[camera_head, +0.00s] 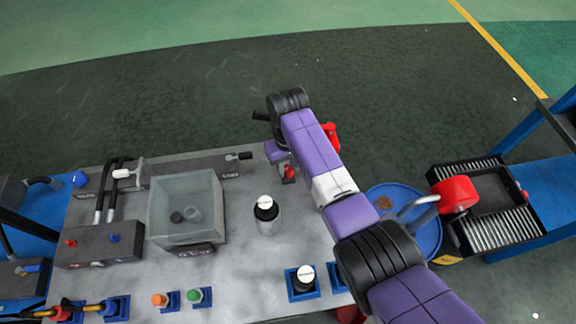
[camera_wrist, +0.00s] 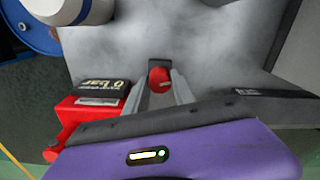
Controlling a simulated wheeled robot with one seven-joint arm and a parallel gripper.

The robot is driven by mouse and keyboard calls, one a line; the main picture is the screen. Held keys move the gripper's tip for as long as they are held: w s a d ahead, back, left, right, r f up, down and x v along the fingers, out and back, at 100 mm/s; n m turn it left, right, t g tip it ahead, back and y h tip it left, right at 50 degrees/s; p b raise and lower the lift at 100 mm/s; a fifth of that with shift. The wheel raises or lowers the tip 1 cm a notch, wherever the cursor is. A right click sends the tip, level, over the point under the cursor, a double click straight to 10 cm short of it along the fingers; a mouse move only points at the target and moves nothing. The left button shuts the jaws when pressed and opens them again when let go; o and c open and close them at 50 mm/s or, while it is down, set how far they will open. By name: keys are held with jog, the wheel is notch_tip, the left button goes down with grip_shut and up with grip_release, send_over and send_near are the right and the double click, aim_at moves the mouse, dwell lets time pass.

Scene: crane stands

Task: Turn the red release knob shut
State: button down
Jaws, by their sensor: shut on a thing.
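The red release knob (camera_wrist: 160,75) is in the middle of the wrist view, between the two grey fingers of my gripper (camera_wrist: 161,84). My gripper is shut on it. In the head view a small red piece, apparently the knob (camera_head: 289,172), shows at the far edge of the grey bench, just below my purple gripper body (camera_head: 277,151). My arm reaches over the bench from the lower right. The knob's base is largely hidden, and its turn angle cannot be told.
A red box with a black label (camera_wrist: 98,98) stands left of my fingers in the wrist view. A clear tank (camera_head: 186,207) and a white-capped cylinder (camera_head: 266,212) stand on the bench. A blue drum (camera_head: 428,237) is to the right.

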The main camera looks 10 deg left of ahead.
aim_at(288, 168)
jog(key=n, duration=1.1)
jog(key=shift+n+b, duration=0.4)
jog(key=shift+n, duration=1.5)
jog(key=c, duration=1.1)
grip_release()
jog(key=shift+o, duration=0.2)
jog(key=shift+r+b, duration=0.4)
jog(key=shift+r, duration=3.55)
